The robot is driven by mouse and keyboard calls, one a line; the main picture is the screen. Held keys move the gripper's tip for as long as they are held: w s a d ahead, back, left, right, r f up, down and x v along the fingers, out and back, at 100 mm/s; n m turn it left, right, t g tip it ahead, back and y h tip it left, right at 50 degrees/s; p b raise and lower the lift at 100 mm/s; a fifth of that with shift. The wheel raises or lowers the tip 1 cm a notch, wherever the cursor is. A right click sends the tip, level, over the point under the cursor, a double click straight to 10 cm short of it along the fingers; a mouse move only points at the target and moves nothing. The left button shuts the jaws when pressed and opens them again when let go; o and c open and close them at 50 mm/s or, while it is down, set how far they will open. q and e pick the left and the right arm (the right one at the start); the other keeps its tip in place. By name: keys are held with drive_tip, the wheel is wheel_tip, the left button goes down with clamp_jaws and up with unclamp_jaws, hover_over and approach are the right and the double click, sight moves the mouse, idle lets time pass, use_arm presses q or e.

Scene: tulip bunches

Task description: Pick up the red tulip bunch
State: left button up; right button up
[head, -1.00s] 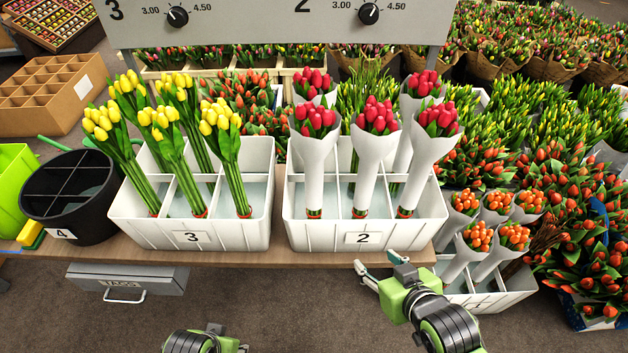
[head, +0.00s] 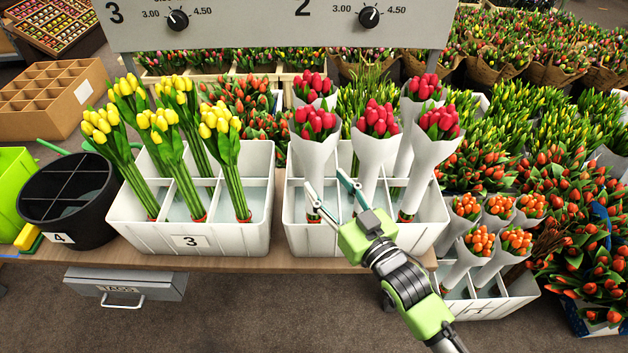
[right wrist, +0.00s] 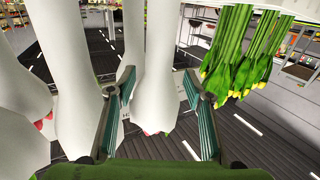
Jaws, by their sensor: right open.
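Several red tulip bunches in white paper wraps stand upright in white bin 2 (head: 293,225). The front row has a left bunch (head: 314,122), a middle bunch (head: 376,119) and a right bunch (head: 438,122). My right gripper (head: 327,187) is open in front of the bin, its fingertips over the front edge near the left and middle wraps. In the right wrist view, a white wrap (right wrist: 152,65) shows between the two open fingers (right wrist: 158,82), apart from them. Other wraps show to the left. My left gripper is not in view.
White bin 3 (head: 122,233) with yellow tulips (head: 161,124) stands left of bin 2. A black divided bucket (head: 68,200) is at far left. Orange bunches (head: 478,240) stand in a low bin at right. A grey sign panel (head: 250,22) spans above.

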sight(319, 172)
drive_tip(key=shift+x, duration=1.15)
drive_tip(key=b+x, duration=0.1)
drive_tip(key=x, duration=0.3)
drive_tip(key=shift+w+a+r, duration=0.1)
drive_tip(key=shift+w, duration=0.3)
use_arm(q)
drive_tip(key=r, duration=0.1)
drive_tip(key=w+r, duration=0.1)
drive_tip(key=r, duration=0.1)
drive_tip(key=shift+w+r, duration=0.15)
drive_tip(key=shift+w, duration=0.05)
use_arm(e)
drive_tip(key=shift+r, duration=0.1)
clamp_jaws()
